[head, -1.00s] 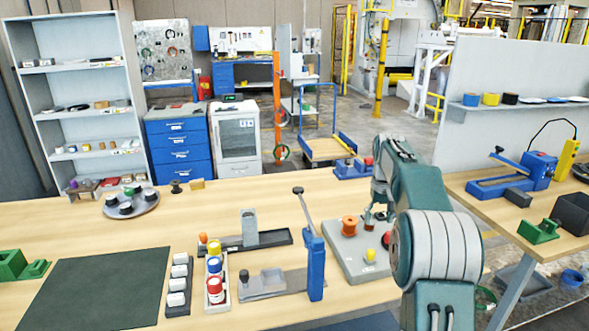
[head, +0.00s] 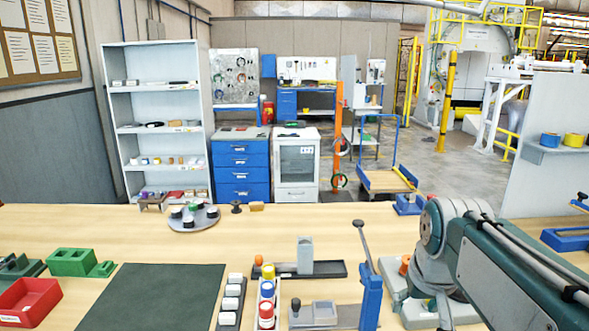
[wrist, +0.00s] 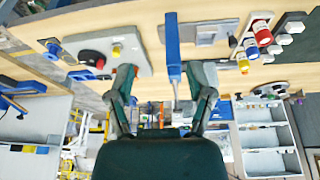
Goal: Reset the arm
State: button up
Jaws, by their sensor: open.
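My gripper (wrist: 165,75) shows in the wrist view with its two fingers spread wide and nothing between them. It is clear of the table, and the picture there is upside down. In the head view my arm is folded at the right, and the gripper is not visible. The wood table shows in front (head: 330,225). A grey plate (head: 418,318) lies partly behind my arm, with an orange spool (head: 404,264) mostly hidden. The plate also shows in the wrist view (wrist: 72,42). A blue lever press (head: 371,298) stands left of the arm.
A dark mat (head: 150,295), a red bin (head: 30,300) and green blocks (head: 72,262) lie at the left. A round tray (head: 205,222) sits near the back edge. A side table with a grey panel (head: 550,185) stands right. Bare table lies behind the press.

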jog(key=s+a+f+t, duration=0.1)
jog(key=s+a+f, duration=0.1)
jog(key=s, duration=0.4)
jog(key=s+a+f, duration=0.2)
jog(key=s+f, duration=0.2)
jog(key=s, duration=0.2)
jog(key=shift+n+t, duration=0.4)
